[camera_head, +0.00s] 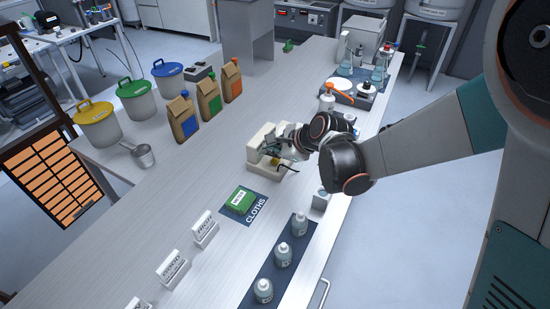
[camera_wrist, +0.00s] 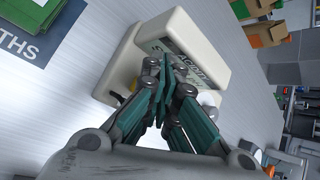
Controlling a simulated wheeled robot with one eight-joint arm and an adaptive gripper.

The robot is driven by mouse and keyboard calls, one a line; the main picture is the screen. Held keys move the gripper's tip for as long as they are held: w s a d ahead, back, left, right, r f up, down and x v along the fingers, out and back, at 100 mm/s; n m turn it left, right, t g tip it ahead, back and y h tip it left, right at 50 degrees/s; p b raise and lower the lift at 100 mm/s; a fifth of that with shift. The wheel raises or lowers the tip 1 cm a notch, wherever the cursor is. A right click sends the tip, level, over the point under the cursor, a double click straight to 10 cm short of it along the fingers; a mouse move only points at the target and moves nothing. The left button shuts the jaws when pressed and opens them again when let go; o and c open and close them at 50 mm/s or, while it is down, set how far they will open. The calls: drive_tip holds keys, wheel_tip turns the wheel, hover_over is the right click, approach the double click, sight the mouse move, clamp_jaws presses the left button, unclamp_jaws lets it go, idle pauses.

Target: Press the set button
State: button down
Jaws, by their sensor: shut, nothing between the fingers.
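A small cream-coloured device (camera_head: 264,148) stands on the long bench near the middle of the head view. In the wrist view the device (camera_wrist: 192,35) lies just beyond my fingers, with a dark lettered panel partly covered by them. My gripper (camera_wrist: 164,62) is shut and empty, its teal fingertips together in front of that panel. Whether the tips touch the device, I cannot tell. In the head view my gripper (camera_head: 287,146) is over the device's right side. I cannot make out the set button; my fingers hide part of the panel.
A green cloth pack (camera_head: 241,199) lies on a dark mat in front of the device. Bottles (camera_head: 283,254) stand on a dark strip near the bench's right edge. Paper bags (camera_head: 183,118) and lidded tubs (camera_head: 97,123) stand to the left.

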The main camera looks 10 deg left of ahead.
sight(273, 162)
idle(0.3)
drive_tip(key=shift+r+p, duration=1.75)
drive_tip(key=shift+r, duration=0.85)
